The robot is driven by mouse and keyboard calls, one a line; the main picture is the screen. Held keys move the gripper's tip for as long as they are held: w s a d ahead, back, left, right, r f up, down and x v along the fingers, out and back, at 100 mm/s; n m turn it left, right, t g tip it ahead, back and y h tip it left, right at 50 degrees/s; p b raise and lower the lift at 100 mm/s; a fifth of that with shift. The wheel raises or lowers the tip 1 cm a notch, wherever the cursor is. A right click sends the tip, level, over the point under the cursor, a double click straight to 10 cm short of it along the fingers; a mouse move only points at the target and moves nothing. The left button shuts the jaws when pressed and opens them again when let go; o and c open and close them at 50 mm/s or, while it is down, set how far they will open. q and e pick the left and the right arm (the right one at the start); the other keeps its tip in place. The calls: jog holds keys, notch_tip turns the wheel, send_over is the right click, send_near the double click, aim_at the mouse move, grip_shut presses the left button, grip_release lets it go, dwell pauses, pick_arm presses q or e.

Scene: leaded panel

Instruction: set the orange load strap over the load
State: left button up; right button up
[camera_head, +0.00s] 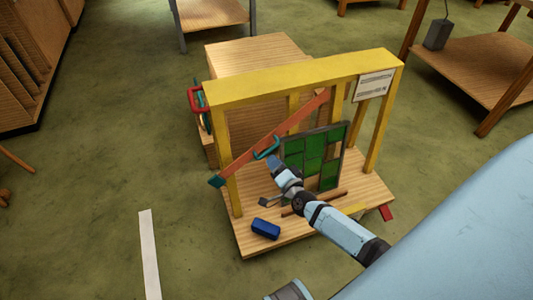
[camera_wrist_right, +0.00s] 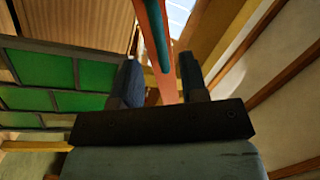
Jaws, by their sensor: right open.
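The orange load strap (camera_head: 300,116) slants across the front of the yellow frame, from upper right down to a teal end (camera_head: 217,181) at lower left. A teal handle (camera_head: 267,148) sits partway along it. The green leaded panel (camera_head: 312,155) stands upright behind and right of my gripper. My right gripper (camera_head: 274,163) is close below the teal handle. In the right wrist view the two fingers (camera_wrist_right: 158,82) are apart, with the strap (camera_wrist_right: 163,88) and teal handle (camera_wrist_right: 155,35) showing in line with the gap; contact cannot be told. My left gripper is not in view.
The yellow frame (camera_head: 300,72) stands on a wooden platform (camera_head: 265,246), with a blue block (camera_head: 265,228) at its front. A red handle (camera_head: 194,98) juts out at the frame's left. Tables stand at the back and right. The green floor to the left is mostly clear.

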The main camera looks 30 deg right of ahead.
aim_at(267, 152)
jog(key=w, duration=0.6)
jog(key=shift+d+b, duration=0.2)
jog(key=shift+b, duration=0.2)
jog(key=shift+c, duration=0.4)
grip_shut()
